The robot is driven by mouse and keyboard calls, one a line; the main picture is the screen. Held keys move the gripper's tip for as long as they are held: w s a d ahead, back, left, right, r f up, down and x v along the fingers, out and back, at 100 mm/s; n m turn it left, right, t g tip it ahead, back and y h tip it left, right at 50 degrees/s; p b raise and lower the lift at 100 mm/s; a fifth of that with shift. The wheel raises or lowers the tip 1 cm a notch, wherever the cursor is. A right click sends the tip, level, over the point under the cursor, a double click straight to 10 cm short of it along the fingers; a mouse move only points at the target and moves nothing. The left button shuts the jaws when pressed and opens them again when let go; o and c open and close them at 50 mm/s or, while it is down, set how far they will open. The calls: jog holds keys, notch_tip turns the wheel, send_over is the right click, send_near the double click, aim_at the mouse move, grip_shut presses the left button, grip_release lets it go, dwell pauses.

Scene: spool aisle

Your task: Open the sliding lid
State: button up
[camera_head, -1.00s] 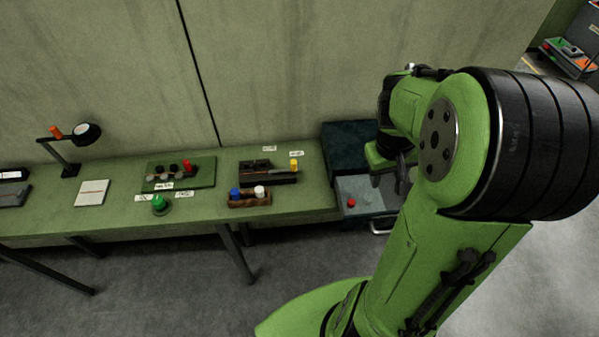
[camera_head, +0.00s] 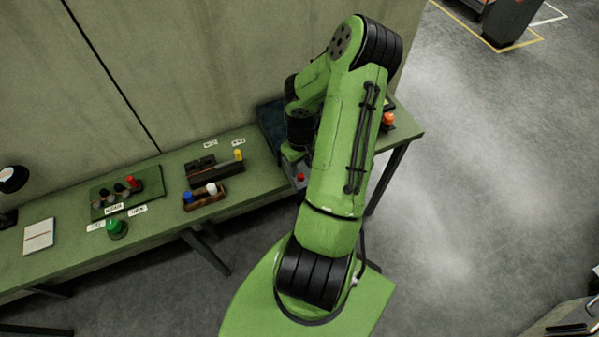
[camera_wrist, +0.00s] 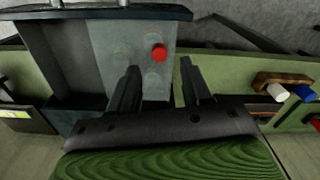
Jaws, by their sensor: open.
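A long dark box (camera_head: 218,173) with a yellow knob (camera_head: 238,154) at its right end lies on the bench in the head view. I cannot tell for sure whether this is the box with the sliding lid, or how far any lid is slid. My gripper (camera_wrist: 160,88) is open and empty in the wrist view. My arm hides most of the drawer in the head view.
A wooden holder (camera_head: 205,201) with blue and white pegs stands in front of the dark box. A green board (camera_head: 127,193) with several knobs, a green button (camera_head: 116,229) and a white pad (camera_head: 39,236) are farther left. An orange button (camera_head: 388,119) is right of my arm.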

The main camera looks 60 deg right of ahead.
aim_at(301, 176)
notch_tip(301, 176, down, 5)
jog(key=shift+r, duration=0.15)
grip_shut()
